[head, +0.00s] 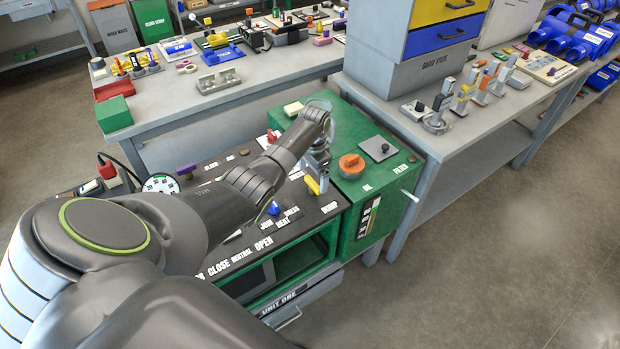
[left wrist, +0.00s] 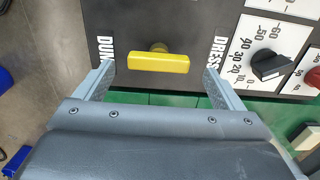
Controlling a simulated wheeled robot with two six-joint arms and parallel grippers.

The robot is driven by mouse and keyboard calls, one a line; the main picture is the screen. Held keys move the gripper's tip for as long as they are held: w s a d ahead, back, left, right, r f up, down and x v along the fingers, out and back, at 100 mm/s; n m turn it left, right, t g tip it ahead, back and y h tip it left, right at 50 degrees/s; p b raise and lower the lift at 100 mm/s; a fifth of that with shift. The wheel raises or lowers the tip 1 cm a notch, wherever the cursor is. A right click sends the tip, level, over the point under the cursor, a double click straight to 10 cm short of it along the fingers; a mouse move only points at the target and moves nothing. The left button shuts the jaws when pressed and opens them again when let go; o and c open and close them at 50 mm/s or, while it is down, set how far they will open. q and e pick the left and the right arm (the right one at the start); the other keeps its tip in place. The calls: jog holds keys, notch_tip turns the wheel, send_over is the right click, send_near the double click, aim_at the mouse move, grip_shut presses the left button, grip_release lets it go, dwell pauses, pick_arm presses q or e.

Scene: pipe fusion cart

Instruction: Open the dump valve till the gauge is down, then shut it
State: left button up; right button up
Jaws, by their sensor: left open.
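The dump valve's yellow handle (head: 313,186) is on the black panel top of the green cart, near the DUMP label. In the left wrist view the handle (left wrist: 159,62) lies crosswise between my left gripper's fingers (left wrist: 160,80), with a gap on each side. My left gripper (head: 317,172) is open and hangs over the handle, touching nothing that I can see. A round dial, apparently the gauge (head: 160,184), stands at the panel's left end beside my arm; its needle is too small to read. My right gripper is not in view.
A blue knob (head: 273,208) sits left of the handle, and an orange cap (head: 351,166) stands on the green box to the right. In the left wrist view a black knob (left wrist: 268,65) is right of the handle. Loaded benches (head: 220,98) stand behind; the floor at right is clear.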

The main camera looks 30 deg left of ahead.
aim_at(313, 187)
pick_arm(q)
jog(key=shift+f, duration=1.25)
jog(key=c, duration=1)
